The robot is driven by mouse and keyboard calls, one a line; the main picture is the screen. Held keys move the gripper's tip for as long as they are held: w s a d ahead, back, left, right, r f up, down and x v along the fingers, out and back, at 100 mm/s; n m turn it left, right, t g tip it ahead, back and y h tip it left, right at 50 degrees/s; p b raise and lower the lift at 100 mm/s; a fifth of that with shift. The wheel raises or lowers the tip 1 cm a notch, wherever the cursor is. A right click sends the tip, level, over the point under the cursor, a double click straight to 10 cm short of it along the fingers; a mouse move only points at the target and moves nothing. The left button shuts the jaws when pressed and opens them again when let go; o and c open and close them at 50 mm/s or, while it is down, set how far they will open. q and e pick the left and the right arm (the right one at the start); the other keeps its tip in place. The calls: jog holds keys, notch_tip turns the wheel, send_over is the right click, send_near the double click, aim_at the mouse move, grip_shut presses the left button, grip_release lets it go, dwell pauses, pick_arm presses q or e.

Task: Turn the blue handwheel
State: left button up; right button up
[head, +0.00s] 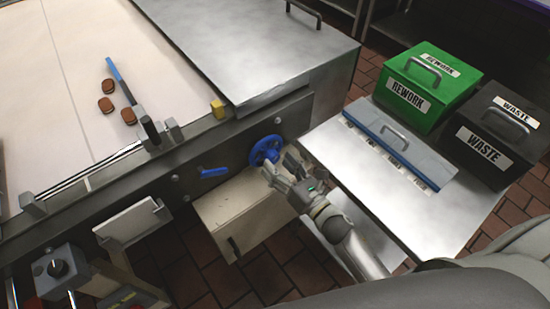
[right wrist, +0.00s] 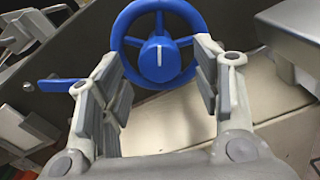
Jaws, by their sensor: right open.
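The blue handwheel (head: 266,150) is mounted on the dark side panel of the machine, below the conveyor's edge. In the right wrist view the handwheel (right wrist: 158,50) is at the top middle, with a round hub bearing a white upright mark. My right gripper (head: 278,168) is open in front of it. In the right wrist view the open fingers (right wrist: 152,68) point at the wheel, one to each side of the hub, over the lower part of the rim in the picture. I cannot tell whether they touch it. My left gripper is not in view.
A blue lever (head: 213,172) sits left of the wheel on the same panel. A beige box (head: 245,210) stands below. Several brown sandwiches (head: 107,104) lie on the belt.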

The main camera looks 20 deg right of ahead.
aim_at(267, 152)
jog(key=shift+x, duration=1.25)
jog(key=c, duration=1)
jog(key=shift+m, duration=0.3)
